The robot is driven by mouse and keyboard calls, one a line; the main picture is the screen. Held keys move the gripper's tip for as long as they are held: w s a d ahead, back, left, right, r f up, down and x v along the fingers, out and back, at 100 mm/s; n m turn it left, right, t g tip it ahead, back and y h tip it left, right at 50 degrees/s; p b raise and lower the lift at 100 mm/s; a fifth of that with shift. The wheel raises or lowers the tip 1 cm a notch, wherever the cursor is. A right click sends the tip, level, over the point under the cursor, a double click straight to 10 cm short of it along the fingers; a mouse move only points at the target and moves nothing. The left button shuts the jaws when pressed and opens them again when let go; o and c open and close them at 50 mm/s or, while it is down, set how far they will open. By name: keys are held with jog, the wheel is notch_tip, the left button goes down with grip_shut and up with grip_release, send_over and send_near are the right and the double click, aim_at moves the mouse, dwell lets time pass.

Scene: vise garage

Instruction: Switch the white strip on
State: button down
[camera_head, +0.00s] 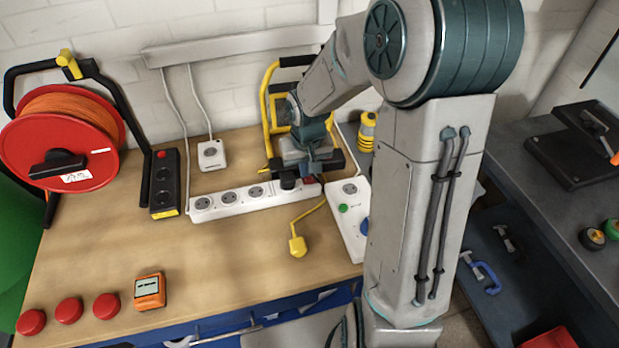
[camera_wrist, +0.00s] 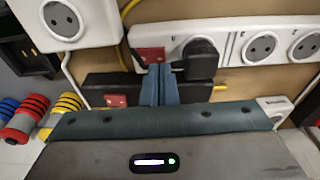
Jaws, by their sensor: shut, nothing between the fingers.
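The white strip (camera_head: 231,206) lies on the wooden bench with a row of round sockets. A black plug (camera_head: 288,182) sits in a socket near its right end. In the wrist view the strip (camera_wrist: 236,50) spans the upper right, with the black plug (camera_wrist: 200,60) beside a red switch (camera_wrist: 151,54). My gripper (camera_head: 300,178) is low over the strip's right end. In the wrist view its shut, empty fingers (camera_wrist: 159,68) have their tips at the red switch, partly covering it. I cannot tell whether they touch it, or how the switch is set.
A black bar with a red switch (camera_wrist: 115,100) lies close behind the strip. A white box (camera_head: 347,222) with a green button stands right of the strip. A yellow plug (camera_head: 297,245) lies in front. A black strip (camera_head: 164,184) and cable reel (camera_head: 60,140) are left.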

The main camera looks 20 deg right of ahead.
aim_at(306, 180)
jog(key=shift+f+b, duration=0.75)
jog(key=shift+f, duration=0.1)
dwell(0.3)
jog(key=shift+r, duration=0.15)
jog(key=shift+r+p, duration=2.65)
jog(key=shift+r, duration=0.75)
jog(key=s+r+t, duration=0.1)
jog(key=s+r, duration=0.5)
jog(key=s, duration=0.3)
jog(key=s+r, duration=0.6)
jog(key=s, duration=0.4)
jog(key=shift+r+t, duration=0.15)
jog(key=shift+t, duration=0.25)
jog(key=shift+d, duration=0.1)
